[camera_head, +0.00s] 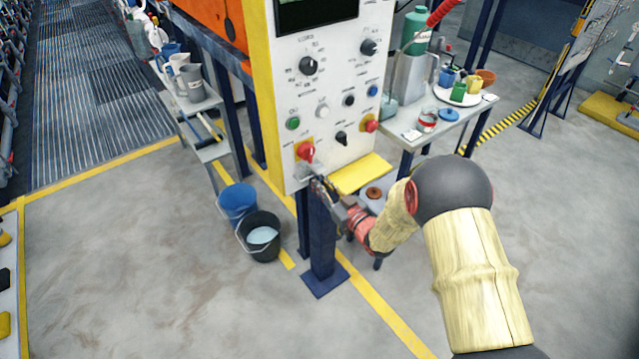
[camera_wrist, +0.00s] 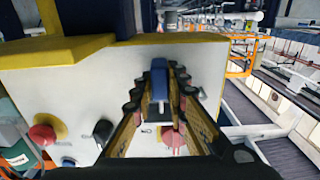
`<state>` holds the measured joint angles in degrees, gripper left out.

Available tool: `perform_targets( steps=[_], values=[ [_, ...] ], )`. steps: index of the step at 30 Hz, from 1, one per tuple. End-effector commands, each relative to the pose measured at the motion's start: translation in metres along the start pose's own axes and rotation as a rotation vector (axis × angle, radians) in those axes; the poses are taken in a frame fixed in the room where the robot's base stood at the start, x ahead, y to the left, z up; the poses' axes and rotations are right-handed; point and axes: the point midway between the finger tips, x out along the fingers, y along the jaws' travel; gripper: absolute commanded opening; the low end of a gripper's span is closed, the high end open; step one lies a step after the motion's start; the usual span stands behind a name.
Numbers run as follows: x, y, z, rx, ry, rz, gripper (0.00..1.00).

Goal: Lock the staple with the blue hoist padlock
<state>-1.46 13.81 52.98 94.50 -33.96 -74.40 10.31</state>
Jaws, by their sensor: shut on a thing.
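My gripper (camera_wrist: 160,88) is shut on the blue hoist padlock (camera_wrist: 159,80), which shows between the fingertips in the wrist view. The padlock's shackle is not clear to see. In the head view my gripper (camera_head: 320,184) is at the lower front corner of the white control panel (camera_head: 325,110), just below a red rotary handle (camera_head: 305,151). The handle also shows between the fingers in the wrist view (camera_wrist: 173,138), where the panel appears upside down. I cannot make out the staple clearly, nor whether the padlock touches it.
A yellow ledge (camera_head: 360,173) juts from the panel's bottom, right of my gripper. A blue post (camera_head: 320,240) stands below. A blue bucket (camera_head: 238,203) and a black bucket (camera_head: 261,240) stand at left. A side table (camera_head: 440,122) holds pots at right. Open floor lies in front.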

Motion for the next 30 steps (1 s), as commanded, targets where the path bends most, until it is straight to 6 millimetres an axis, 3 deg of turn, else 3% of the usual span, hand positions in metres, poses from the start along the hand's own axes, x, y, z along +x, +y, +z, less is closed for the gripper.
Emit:
perform_targets(
  steps=[13,14,15,24,30],
  values=[
    [-0.0001,-0.0001,0.0037,0.0,-0.001,0.0,0.0],
    [-0.0001,-0.0001,0.0037,0.0,-0.001,0.0,0.16],
    [-0.0001,-0.0001,0.0038,0.0,-0.001,0.0,0.19],
    [-0.0003,-0.0002,0.0043,0.001,-0.002,0.0,0.36],
    [-0.0004,-0.0002,0.0045,0.001,-0.002,0.0,0.36]
  ],
)
